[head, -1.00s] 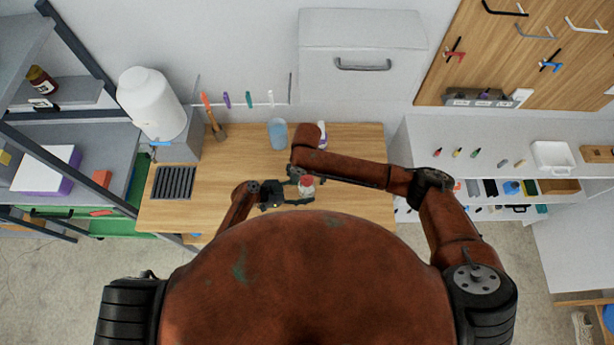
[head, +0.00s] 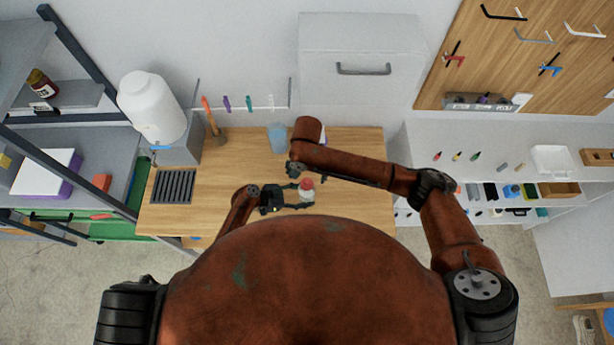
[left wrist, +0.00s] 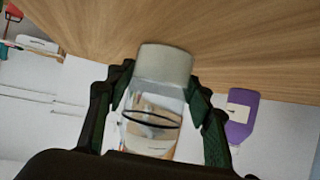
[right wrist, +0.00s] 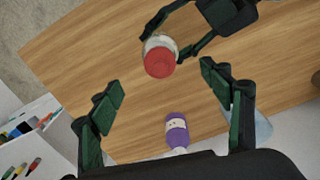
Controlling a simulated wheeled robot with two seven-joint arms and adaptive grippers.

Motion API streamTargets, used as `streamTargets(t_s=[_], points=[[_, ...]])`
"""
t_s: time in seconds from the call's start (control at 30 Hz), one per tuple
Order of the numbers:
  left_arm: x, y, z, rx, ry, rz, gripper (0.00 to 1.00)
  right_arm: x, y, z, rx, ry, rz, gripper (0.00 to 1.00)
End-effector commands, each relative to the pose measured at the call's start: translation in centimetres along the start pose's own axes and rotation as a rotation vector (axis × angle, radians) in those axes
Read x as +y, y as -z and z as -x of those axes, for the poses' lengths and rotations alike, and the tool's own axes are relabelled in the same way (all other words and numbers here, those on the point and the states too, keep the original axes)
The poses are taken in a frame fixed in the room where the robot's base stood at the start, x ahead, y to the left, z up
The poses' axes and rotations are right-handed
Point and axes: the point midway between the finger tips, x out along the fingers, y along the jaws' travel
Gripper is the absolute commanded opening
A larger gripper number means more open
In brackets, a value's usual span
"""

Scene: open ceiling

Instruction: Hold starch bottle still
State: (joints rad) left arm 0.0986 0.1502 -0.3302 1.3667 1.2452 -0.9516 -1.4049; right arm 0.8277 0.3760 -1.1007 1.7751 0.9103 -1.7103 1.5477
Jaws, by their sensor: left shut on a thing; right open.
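The starch bottle is a small clear bottle with a red cap (head: 306,184). It stands upright at the table's near side, and its cap faces the right wrist view (right wrist: 159,62). My left gripper (head: 300,196) is shut on its body from the left. In the left wrist view the clear body (left wrist: 155,115) sits between both fingers. My right gripper (right wrist: 163,80) is open and empty, apart from the cap. In the head view it (head: 295,169) is just beyond the bottle, partly hidden by my right forearm.
A purple bottle (right wrist: 177,130) stands farther back on the wooden table (head: 240,165). A black grate (head: 173,186) lies at the left. The table's middle left is clear.

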Motion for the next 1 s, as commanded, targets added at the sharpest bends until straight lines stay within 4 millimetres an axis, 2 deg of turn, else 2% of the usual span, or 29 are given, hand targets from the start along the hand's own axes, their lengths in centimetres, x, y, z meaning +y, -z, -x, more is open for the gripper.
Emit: streamTargets(t_s=[0.2, 0.47, 0.5, 0.7, 0.8, 1.0], points=[[0.0, -0.02, 0.0, 0.0, 0.0, 0.0, 0.34, 0.03, -0.02, 0.93, 0.0, -0.001, 0.001, 0.72], [0.0, -0.01, 0.0, 0.0, 0.0, 0.0, 0.34, 0.03, -0.01, 1.04, 0.0, -0.001, 0.0, 0.72], [0.0, -0.01, 0.0, 0.0, 0.0, 0.0, 0.49, 0.02, -0.01, 1.05, 0.0, 0.0, 0.0, 0.72], [0.0, -0.01, 0.0, 0.0, 0.0, 0.0, 0.63, 0.02, -0.01, 1.04, 0.0, 0.0, 0.0, 0.72], [0.0, -0.01, 0.0, 0.0, 0.0, 0.0, 0.68, 0.01, -0.01, 1.03, 0.0, 0.0, 0.001, 0.72], [0.0, 0.0, 0.01, 0.0, 0.0, 0.0, 0.68, 0.01, -0.01, 1.03, 0.0, 0.0, 0.001, 0.72]])
